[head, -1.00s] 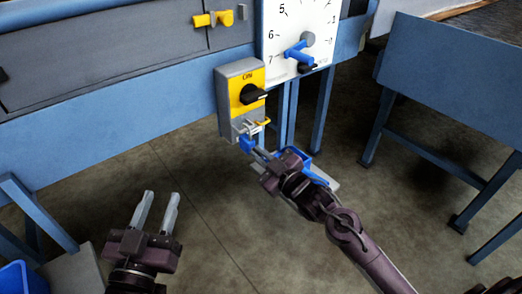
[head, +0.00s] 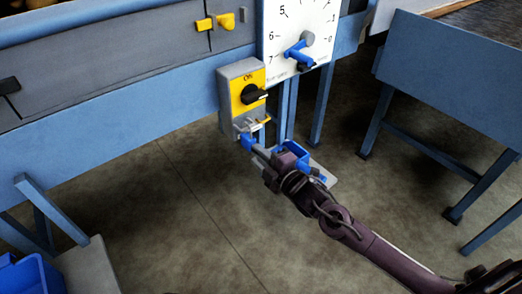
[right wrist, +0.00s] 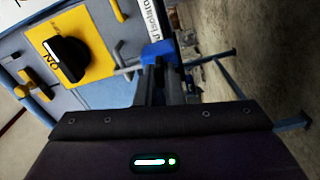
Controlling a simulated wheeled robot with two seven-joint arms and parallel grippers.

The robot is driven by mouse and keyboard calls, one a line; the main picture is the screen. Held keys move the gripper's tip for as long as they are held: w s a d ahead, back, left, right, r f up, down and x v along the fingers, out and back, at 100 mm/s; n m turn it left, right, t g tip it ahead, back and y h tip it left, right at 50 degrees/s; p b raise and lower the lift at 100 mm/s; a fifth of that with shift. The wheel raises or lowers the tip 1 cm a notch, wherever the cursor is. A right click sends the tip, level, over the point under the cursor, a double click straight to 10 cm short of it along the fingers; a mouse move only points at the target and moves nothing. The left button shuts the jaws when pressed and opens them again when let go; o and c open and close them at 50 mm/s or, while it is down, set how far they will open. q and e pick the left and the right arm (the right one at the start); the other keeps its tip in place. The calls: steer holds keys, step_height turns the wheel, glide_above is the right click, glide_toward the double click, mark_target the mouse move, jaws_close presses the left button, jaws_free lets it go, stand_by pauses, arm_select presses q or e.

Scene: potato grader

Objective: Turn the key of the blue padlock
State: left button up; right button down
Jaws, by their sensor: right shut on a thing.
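The blue padlock (head: 247,141) hangs at the hasp under the grey switch box with a yellow plate (head: 243,82). It also shows in the right wrist view (right wrist: 158,50). My right gripper (head: 262,153) reaches up from the lower right to the padlock's lower end. In the right wrist view its fingers (right wrist: 165,75) are nearly together against that end. The key itself is hidden between them, so I cannot see how far it is turned. The black knob (head: 252,94) on the yellow plate is beside the "On" mark. My left gripper is out of view.
A white dial plate with a blue handle (head: 299,58) is above and right of the switch box. Blue frame legs stand around, and a blue bin (head: 30,275) is at lower left. The middle floor is clear.

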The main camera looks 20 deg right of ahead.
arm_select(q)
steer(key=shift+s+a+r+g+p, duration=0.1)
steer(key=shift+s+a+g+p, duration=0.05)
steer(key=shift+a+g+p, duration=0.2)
arm_select(e)
steer(key=shift+n, duration=1.1)
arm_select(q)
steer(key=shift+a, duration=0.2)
arm_select(e)
steer(key=c, duration=1.5)
jaws_free()
steer(key=shift+c, duration=0.2)
